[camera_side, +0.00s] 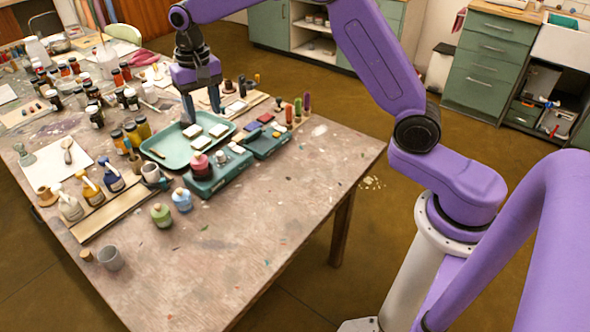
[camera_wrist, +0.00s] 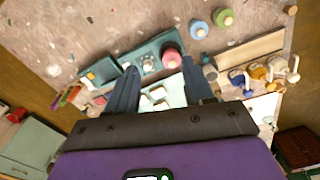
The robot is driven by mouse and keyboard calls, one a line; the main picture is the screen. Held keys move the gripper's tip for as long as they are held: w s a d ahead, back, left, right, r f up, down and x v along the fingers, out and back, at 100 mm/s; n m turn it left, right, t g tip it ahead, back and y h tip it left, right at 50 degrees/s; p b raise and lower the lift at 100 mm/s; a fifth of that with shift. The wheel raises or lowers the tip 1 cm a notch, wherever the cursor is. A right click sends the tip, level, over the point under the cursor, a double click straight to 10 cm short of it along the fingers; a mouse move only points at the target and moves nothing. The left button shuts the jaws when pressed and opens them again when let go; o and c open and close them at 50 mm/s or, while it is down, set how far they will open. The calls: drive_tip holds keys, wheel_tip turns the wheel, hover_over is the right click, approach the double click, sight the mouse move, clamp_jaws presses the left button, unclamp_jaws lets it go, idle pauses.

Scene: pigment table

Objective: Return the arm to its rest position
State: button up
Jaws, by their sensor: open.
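My gripper (camera_side: 202,108) is open and empty. In the side view it hangs above the far end of the teal tray (camera_side: 172,160), with its fingers pointing down. Several pale blocks (camera_side: 193,131) lie in the tray. In the wrist view the two blue-grey fingers (camera_wrist: 163,92) stand wide apart, and pale blocks (camera_wrist: 158,97) show between them with nothing gripped. My purple arm reaches over from the right side of the table.
A teal stand (camera_side: 222,178) with a red-topped pot (camera_side: 200,164) is beside the tray. Several spray bottles (camera_side: 90,190) and jars (camera_side: 130,135) crowd the left. Upright coloured tubes (camera_side: 298,108) stand to the right. The table's front right (camera_side: 290,200) is clear.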

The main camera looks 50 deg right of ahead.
drive_tip(key=s+a+r+n, duration=0.1)
drive_tip(key=s+n, duration=0.3)
drive_tip(key=s, duration=0.5)
drive_tip(key=s+a+r+n, duration=0.1)
drive_tip(key=s+r+n, duration=0.15)
drive_tip(key=s, duration=0.65)
drive_tip(key=s+d+f+n, duration=0.1)
drive_tip(key=s+d+n, duration=0.3)
drive_tip(key=s, duration=0.6)
drive_tip(key=s+d+f+n, duration=0.2)
drive_tip(key=s+d+n, duration=0.3)
drive_tip(key=s, duration=0.6)
drive_tip(key=shift+f, duration=0.25)
